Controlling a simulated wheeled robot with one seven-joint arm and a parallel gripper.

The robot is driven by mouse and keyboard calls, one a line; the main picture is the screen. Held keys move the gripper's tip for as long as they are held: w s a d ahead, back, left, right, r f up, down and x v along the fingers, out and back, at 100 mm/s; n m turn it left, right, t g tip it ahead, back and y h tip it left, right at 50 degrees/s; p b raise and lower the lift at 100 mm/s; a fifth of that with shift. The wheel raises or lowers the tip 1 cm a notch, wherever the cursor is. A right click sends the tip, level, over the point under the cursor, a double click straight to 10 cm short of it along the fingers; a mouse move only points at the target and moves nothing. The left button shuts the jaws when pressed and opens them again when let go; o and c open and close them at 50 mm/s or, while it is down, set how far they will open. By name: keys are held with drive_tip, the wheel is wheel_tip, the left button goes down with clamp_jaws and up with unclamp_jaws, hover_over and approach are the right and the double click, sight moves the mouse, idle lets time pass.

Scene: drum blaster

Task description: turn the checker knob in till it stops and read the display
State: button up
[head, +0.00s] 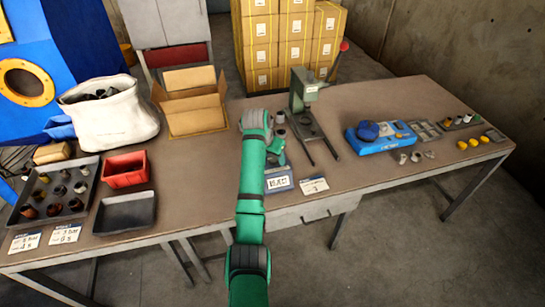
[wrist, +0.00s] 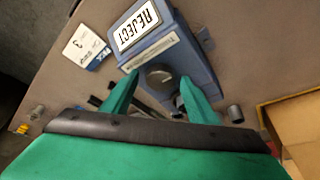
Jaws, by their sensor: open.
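The checker (wrist: 185,45) is a blue-grey box; in the head view its front (head: 279,171) shows just past my green arm. Its white display (wrist: 138,24) reads REJECT in the wrist view, where it appears tilted. The round dark grey knob (wrist: 160,76) lies between the two green fingers of my gripper (wrist: 160,79). The fingers are open, with gaps visible on both sides of the knob. How far the fingertips are above or around it, I cannot tell. My arm hides much of the checker in the head view.
A green press (head: 303,92) stands behind and right of the checker. A small card (wrist: 86,46) marked 3 lies beside the checker. An open cardboard box (head: 195,118) stands to the left. A blue device (head: 382,137) and small parts sit at the right; the tabletop between has bare room.

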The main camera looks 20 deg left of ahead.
drive_tip(key=c, duration=1)
drive_tip(key=shift+d+n+y, duration=0.15)
drive_tip(key=shift+n+y, duration=0.25)
drive_tip(key=shift+n, duration=0.6)
drive_tip(key=shift+n+y, duration=0.4)
drive_tip(key=shift+n, duration=0.8)
drive_tip(key=o, duration=1)
drive_tip(key=v, duration=1.1)
drive_tip(key=shift+w, duration=0.1)
